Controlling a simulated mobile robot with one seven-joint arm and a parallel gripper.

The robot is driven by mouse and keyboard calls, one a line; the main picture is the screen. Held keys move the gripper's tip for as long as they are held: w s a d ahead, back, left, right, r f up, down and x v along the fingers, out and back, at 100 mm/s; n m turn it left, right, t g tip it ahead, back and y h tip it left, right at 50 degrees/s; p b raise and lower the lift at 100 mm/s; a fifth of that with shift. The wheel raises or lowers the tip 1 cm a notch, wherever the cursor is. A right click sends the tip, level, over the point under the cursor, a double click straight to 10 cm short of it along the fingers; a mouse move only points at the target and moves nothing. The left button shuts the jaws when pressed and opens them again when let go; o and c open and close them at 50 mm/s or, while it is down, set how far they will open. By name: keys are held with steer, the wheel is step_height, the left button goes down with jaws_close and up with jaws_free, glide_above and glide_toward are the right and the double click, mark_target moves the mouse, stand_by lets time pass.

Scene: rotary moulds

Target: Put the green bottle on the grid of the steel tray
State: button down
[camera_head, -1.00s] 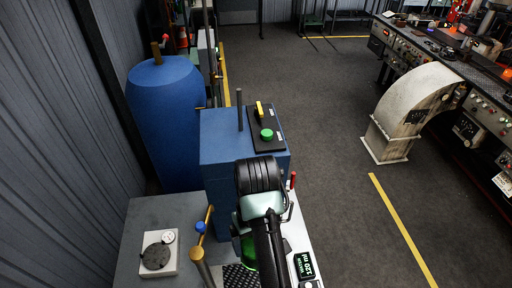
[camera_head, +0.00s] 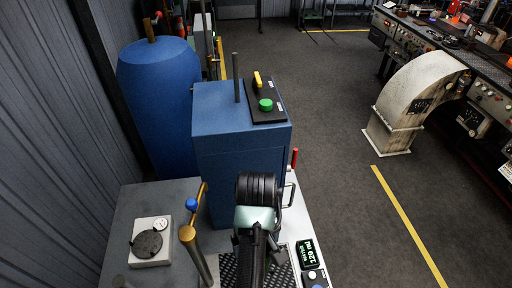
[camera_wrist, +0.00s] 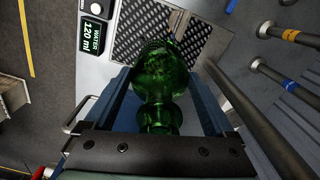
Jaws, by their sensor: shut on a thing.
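The green bottle (camera_wrist: 165,80) is between the fingers of my gripper (camera_wrist: 158,95) in the wrist view. The gripper is shut on its neck. The bottle's body points away from the wrist camera, over the dark grid (camera_wrist: 128,35) of the steel tray (camera_wrist: 120,68). I cannot tell whether its base touches the grid. In the head view my arm hides the bottle and the fingers, and parts of the grid (camera_head: 283,276) show on both sides of the arm.
A water display (camera_head: 306,253) reading 120 ml is right of the grid. A tall blue box (camera_head: 235,150) with a green button (camera_head: 265,105) stands behind. A brass-topped post (camera_head: 196,255) is close on the left, beside a small scale-like device (camera_head: 149,242). A blue tank (camera_head: 157,105) stands farther back.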

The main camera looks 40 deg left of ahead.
step_height(320, 180, down, 5)
steer(key=shift+r+p, duration=0.15)
steer(key=shift+p, duration=0.6)
steer(key=shift+f, duration=2.25)
steer(key=shift+f, duration=0.1)
jaws_free()
step_height(320, 180, up, 11)
steer(key=shift+r+p, duration=0.6)
steer(key=shift+r, duration=0.05)
